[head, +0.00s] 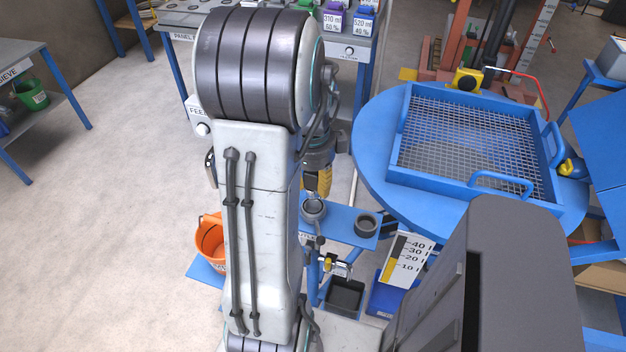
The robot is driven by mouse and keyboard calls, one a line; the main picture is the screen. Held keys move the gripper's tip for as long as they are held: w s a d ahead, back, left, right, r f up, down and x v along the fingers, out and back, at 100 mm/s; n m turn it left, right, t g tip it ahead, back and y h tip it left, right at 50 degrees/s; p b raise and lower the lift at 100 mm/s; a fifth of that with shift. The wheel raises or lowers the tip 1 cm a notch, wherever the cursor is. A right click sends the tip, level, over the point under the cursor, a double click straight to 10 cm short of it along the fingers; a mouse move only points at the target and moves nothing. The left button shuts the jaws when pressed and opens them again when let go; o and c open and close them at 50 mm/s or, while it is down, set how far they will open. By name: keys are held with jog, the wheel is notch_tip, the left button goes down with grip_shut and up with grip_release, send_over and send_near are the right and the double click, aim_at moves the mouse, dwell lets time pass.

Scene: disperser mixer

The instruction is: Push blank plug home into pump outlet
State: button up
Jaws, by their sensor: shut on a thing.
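My gripper (318,190) shows partly behind my own arm, left of the round blue table. It points down over a grey ring-shaped fitting (313,211) on a small blue shelf. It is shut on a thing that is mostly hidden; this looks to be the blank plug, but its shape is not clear. I cannot tell whether the plug touches or sits in an opening. The pump outlet cannot be made out for certain; small metal fittings with a yellow part (336,266) show below the shelf.
A dark cup (366,226) stands on the shelf, right of the gripper. A sieve tray (545,180) lies on the blue round table (372,150). An orange bucket (208,240) is left of my arm, and a black bin (345,297) sits lower.

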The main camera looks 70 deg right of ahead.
jog(key=shift+f+b, duration=1)
jog(key=shift+f, duration=0.35)
jog(key=shift+f+b, duration=2.05)
jog(key=shift+b, duration=0.15)
dwell(1.5)
jog(key=o, duration=1.3)
jog(key=shift+r, duration=0.1)
jog(key=r, duration=1.1)
jog(key=shift+a+r, duration=0.4)
